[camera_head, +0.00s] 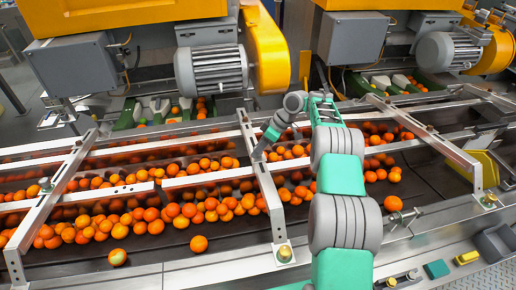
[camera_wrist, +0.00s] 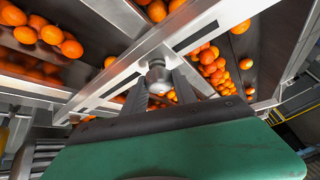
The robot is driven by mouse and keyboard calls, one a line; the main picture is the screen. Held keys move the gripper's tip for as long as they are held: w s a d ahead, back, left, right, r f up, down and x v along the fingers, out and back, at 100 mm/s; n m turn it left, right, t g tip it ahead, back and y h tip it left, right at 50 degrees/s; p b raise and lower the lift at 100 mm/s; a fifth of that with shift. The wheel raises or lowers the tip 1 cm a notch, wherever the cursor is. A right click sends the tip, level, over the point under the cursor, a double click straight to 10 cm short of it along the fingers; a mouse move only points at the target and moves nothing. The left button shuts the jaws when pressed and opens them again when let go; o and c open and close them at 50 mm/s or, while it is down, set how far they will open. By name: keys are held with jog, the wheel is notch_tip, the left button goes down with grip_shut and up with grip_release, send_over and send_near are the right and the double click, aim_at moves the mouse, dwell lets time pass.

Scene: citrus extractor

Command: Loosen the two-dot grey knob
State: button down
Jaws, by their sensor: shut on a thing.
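A round grey knob (camera_wrist: 157,73) sits on a metal bar of the frame over the conveyor in the wrist view. My gripper (camera_wrist: 160,83) has one finger on each side of this knob and is shut on it. Any dots on the knob are too small or hidden to tell. In the head view my gripper (camera_head: 262,147) is at the middle slanted metal bar (camera_head: 257,166), above the conveyor, and the knob it holds cannot be made out there.
Many oranges (camera_head: 130,215) lie on the dark conveyor under the metal bars. A round yellowish fitting (camera_head: 284,252) is at the near foot of the middle bar. Grey motors (camera_head: 212,70) and yellow housings (camera_head: 268,48) stand behind. A yellow block (camera_head: 467,257) lies at the near right.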

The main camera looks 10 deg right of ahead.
jog(key=c, duration=1)
grip_release()
jog(key=shift+f, duration=0.1)
jog(key=p+v, duration=0.2)
jog(key=v, duration=0.5)
jog(key=shift+d+r, duration=0.2)
jog(key=shift+r, duration=0.15)
